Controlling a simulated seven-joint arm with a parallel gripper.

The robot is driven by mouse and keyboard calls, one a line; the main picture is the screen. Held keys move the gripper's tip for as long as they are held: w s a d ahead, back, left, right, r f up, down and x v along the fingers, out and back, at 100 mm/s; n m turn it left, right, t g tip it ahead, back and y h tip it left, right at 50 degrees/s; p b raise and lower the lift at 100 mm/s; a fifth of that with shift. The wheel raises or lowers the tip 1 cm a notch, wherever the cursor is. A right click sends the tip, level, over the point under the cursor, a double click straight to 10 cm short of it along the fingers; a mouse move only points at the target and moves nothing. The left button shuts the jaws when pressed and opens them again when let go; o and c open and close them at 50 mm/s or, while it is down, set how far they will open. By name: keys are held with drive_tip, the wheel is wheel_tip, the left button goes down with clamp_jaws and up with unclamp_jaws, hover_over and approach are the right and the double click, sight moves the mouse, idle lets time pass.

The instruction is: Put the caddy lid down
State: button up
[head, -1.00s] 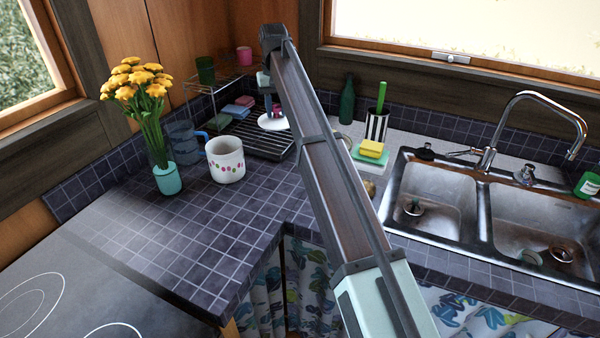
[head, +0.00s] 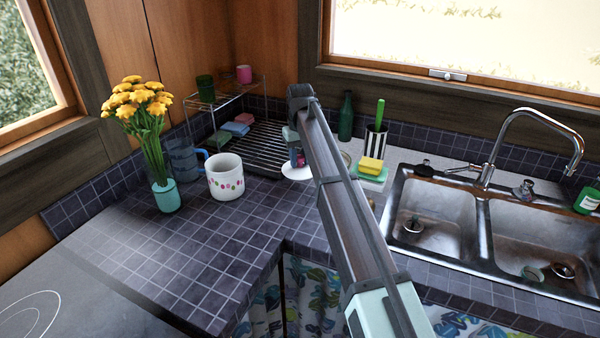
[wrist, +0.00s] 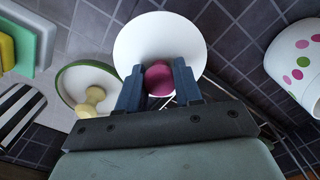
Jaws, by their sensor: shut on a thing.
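The caddy lid is a white disc with a magenta knob. It shows in the wrist view (wrist: 150,35) and partly in the head view (head: 294,174), behind my arm. My gripper (wrist: 158,82) is shut on the knob, with the two blue fingers on either side of it. In the head view my gripper (head: 298,158) is above the counter, just in front of the drying rack. The lid looks roughly level; whether it touches the counter cannot be told. A white caddy with coloured dots (head: 226,178) stands left of the lid, and shows at the wrist view's right edge (wrist: 298,62).
A second lid with a green rim and cream knob (wrist: 88,88) lies close beside the held lid. A yellow sponge (head: 371,165), striped cup (head: 375,142), green bottle (head: 346,116) and sink (head: 430,205) are to the right. The drying rack (head: 262,148) is behind. Tiled counter (head: 215,245) in front is clear.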

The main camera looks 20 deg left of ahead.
sight(300, 166)
drive_tip(key=shift+f, duration=2.35)
drive_tip(key=shift+f, duration=0.1)
drive_tip(key=o, duration=1)
drive_tip(key=shift+o, duration=0.2)
wheel_tip(300, 166, up, 12)
drive_tip(key=shift+r, duration=0.15)
